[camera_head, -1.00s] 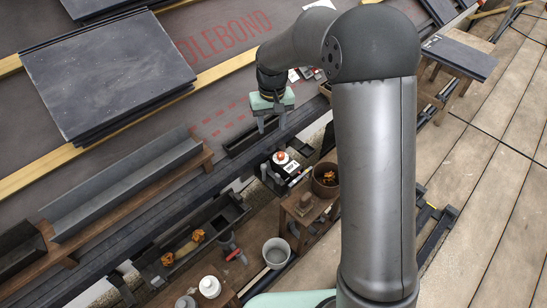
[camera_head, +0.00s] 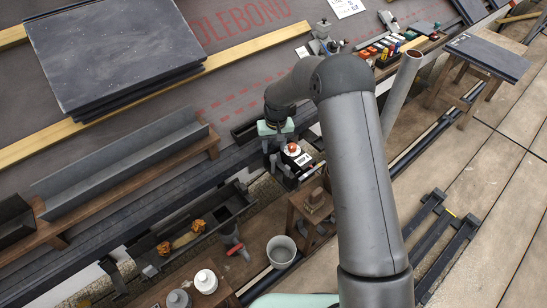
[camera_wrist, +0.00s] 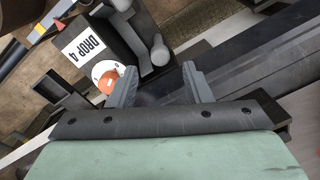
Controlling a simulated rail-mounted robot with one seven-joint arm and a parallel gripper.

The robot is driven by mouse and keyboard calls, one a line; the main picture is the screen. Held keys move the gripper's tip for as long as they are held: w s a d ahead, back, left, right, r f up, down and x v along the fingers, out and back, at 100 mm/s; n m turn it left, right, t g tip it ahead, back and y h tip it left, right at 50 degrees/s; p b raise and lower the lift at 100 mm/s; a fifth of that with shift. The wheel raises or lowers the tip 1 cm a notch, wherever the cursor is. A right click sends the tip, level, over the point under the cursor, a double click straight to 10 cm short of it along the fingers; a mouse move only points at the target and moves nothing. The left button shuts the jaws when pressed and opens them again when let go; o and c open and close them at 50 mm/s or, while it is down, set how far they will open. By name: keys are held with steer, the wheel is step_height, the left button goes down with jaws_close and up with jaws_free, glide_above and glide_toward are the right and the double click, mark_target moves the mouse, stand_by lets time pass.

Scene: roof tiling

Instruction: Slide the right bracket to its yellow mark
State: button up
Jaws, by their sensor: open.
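My gripper (camera_head: 273,150) is open in the head view, low beside a dark unit with a white and orange cap (camera_head: 292,149). In the wrist view its two grey fingers (camera_wrist: 158,72) are spread, with nothing held between them. The white and orange cap (camera_wrist: 105,77) is close to the left finger. I cannot make out the yellow mark for this bracket.
A dark trough (camera_head: 222,212) with orange-brown clumps lies left of my gripper. A long grey gutter (camera_head: 125,155) rests on a wooden ledge. A grey bucket (camera_head: 280,251) and a wooden stool (camera_head: 312,202) stand in front. Slates (camera_head: 115,55) are stacked at upper left.

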mark_target(274, 156)
step_height(274, 156, down, 5)
steer(key=shift+a+f+b, duration=0.1)
steer(key=shift+b, duration=0.35)
jaws_close()
